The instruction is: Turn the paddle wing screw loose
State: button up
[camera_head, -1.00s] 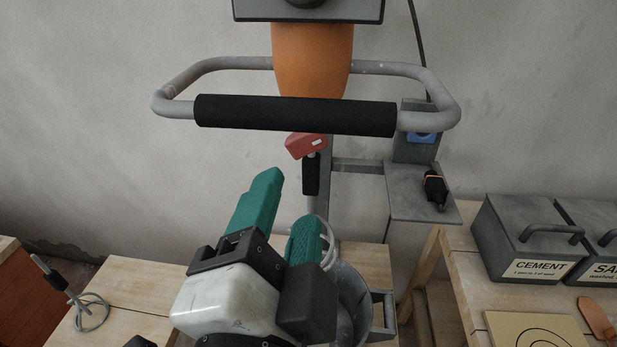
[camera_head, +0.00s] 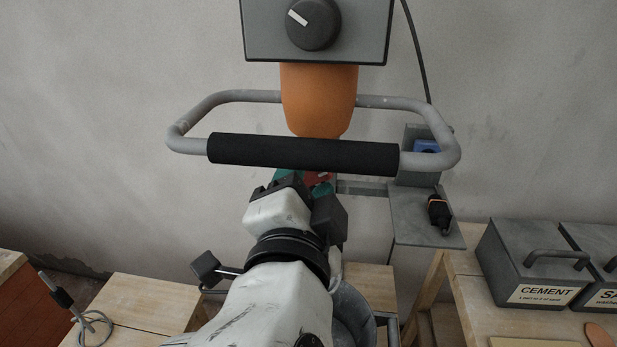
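The red paddle wing screw (camera_head: 317,179) is on the mixer's shaft, below the black grip of the handlebar (camera_head: 300,155). Only a small part of it shows; the grip and my gripper cover the rest. My gripper (camera_head: 304,187) is up at the screw, its green fingers partly in view just under the grip. Green shows on both sides of the red. The fingertips are hidden, so I cannot tell whether they touch or clasp the screw.
The orange mixer body (camera_head: 318,98) and grey control box with a dial (camera_head: 313,24) stand above the handlebar. A bracket shelf (camera_head: 420,222) holds a black plug (camera_head: 438,213). A cement box (camera_head: 530,265) is at right. A bucket (camera_head: 352,318) stands below my arm.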

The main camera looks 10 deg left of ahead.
jog(key=shift+c, duration=0.5)
grip_shut()
jog(key=shift+n, duration=0.4)
jog(key=n+p, duration=0.1)
jog(key=n, duration=0.4)
jog(key=shift+n, duration=0.4)
jog(key=n+p, duration=0.2)
jog(key=n, duration=0.1)
jog(key=shift+d+n, duration=0.1)
jog(key=shift+n, duration=0.2)
jog(key=shift+n+p, duration=0.8)
jog(key=shift+n, duration=1)
